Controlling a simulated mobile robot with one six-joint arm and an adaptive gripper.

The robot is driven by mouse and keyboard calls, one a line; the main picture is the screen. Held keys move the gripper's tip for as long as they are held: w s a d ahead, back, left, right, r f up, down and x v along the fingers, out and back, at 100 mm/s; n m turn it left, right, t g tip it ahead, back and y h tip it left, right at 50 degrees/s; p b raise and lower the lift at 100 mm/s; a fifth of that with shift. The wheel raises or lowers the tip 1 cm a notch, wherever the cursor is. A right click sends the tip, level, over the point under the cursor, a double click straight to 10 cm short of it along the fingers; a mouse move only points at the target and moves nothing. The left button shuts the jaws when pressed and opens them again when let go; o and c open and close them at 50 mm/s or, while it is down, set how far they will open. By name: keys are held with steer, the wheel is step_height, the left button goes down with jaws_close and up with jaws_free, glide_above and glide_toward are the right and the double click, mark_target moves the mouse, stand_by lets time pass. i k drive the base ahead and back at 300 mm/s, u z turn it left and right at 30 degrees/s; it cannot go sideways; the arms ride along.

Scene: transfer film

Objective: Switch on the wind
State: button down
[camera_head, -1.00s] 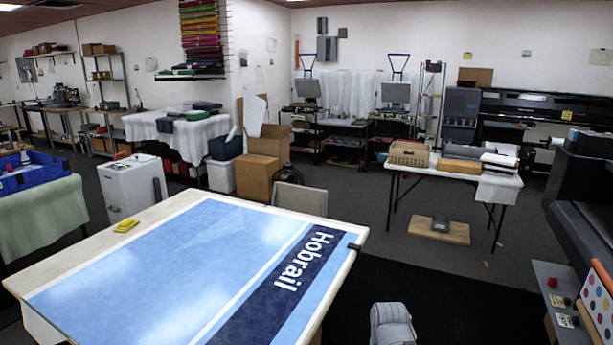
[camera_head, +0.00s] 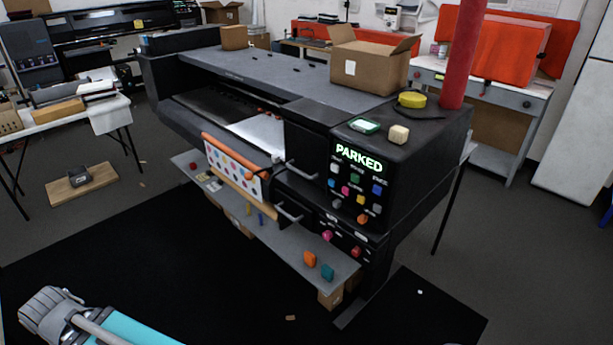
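The large black printer (camera_head: 255,75) stands in the middle of the view. Its front right control panel (camera_head: 345,185) has a lit green display reading "PARKED" (camera_head: 359,159). Below the display are several coloured buttons, among them a green one (camera_head: 355,178), a blue one (camera_head: 377,190) and an orange one (camera_head: 362,218). Their small labels are too blurred to read, so I cannot tell which is for the wind. Lower down are a pink button (camera_head: 327,236) and a red button (camera_head: 356,251). Part of my arm shows at the bottom left; my gripper is not in view.
A grey shelf (camera_head: 285,245) juts out along the printer's front, with orange (camera_head: 310,258) and teal (camera_head: 327,272) pieces near its right end. A print with coloured dots (camera_head: 235,172) hangs at the front.

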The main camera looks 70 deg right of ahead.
mark_target(362, 220)
steer(key=z, duration=3.1)
steer(key=k, duration=0.4)
steer(key=u, duration=0.25)
